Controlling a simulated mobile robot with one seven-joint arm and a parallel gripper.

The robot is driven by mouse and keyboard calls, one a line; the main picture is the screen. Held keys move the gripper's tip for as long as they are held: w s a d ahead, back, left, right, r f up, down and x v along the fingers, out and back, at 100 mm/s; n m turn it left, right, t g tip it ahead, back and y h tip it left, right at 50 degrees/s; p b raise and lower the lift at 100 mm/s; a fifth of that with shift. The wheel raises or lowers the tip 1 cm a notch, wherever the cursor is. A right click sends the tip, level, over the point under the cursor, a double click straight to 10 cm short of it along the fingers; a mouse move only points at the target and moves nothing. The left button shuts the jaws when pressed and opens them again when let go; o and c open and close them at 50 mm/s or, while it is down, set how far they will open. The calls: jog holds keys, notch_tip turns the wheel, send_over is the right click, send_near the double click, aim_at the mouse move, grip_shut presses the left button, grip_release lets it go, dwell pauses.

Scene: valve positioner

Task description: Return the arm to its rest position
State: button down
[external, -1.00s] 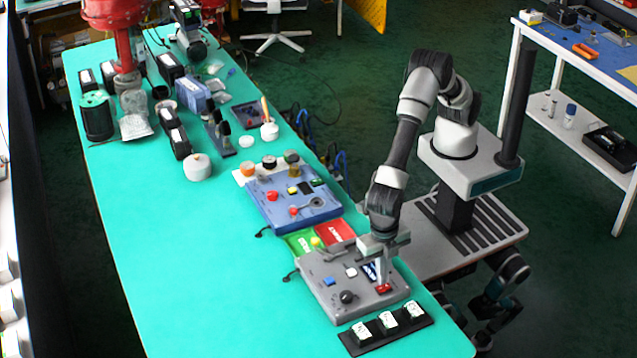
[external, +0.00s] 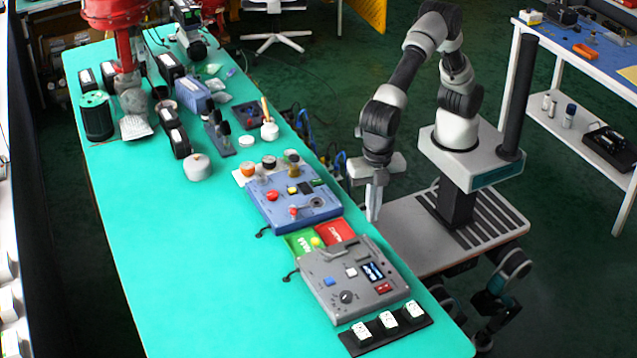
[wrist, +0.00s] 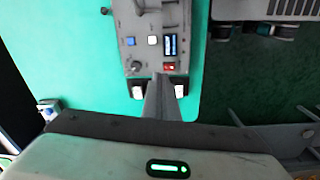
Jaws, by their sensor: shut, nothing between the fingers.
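My gripper (external: 374,203) is shut and empty in the external view. It points down and hangs beside the right edge of the table, near the blue panel box and above the level of the grey panel box. In the wrist view my gripper's fingers (wrist: 163,98) are together and overlap the lower part of the picture of the grey panel. My arm is bent, with its elbow high above its base. The grey panel box (external: 335,270) lies on the table with a blue button, a white button, a black knob, a small display and a red switch.
The turquoise table (external: 200,260) is largely bare on its left and front. The blue panel box (external: 275,210) and red and green trays (external: 337,231) lie near the gripper. A black strip with white-topped blocks (external: 388,333) sits at the front edge.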

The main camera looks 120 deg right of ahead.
jog(key=s+d+r+m+t+p, duration=0.1)
jog(key=s+d+r+m+p, duration=0.2)
jog(key=d+r, duration=0.65)
jog(key=s+d+r+m+t+p, duration=0.2)
jog(key=s+d+r+m, duration=0.2)
jog(key=s+d+m, duration=0.2)
jog(key=s+d+r+m+t+p, duration=0.2)
jog(key=s+d+r+m, duration=0.3)
jog(key=s+d, duration=0.5)
jog(key=shift+s+d+m, duration=0.3)
jog(key=shift+s+m, duration=0.5)
jog(key=shift+s, duration=0.2)
jog(key=shift+r, duration=0.1)
